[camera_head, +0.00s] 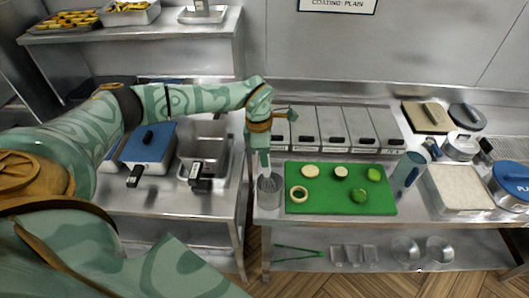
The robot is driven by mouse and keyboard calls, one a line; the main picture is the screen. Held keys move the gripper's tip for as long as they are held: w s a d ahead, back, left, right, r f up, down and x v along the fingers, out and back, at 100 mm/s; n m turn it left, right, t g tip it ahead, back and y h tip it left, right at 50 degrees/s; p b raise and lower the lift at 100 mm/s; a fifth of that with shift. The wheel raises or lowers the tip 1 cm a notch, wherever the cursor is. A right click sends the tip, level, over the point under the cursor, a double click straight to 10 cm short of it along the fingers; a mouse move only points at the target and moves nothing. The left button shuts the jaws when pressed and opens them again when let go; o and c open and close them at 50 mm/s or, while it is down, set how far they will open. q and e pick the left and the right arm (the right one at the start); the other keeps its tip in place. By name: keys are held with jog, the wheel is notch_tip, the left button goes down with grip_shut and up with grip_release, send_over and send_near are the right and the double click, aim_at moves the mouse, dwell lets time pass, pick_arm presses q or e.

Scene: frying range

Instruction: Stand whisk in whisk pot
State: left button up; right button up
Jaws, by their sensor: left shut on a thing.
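The whisk pot (271,196) is a grey metal cylinder at the left front of the right-hand counter, beside the green board. My left gripper (264,157) is directly above the pot, pointing down and shut on the whisk (266,174). Only the thin wires of the whisk show below the fingers, and its handle is hidden by the gripper. The wires overlap the pot's mouth in the picture. I cannot tell how deep they reach or whether they touch the pot. My right gripper is not in view.
A green board (340,203) with several vegetable slices lies right of the pot. A row of lidded bins (335,124) stands behind. A blue-green jug (407,172) and a pale tray (458,185) are at right. A gap separates this counter from the fryers, including a blue-lidded one (149,144).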

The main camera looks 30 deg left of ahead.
pick_arm(q)
jog(key=o, duration=1.1)
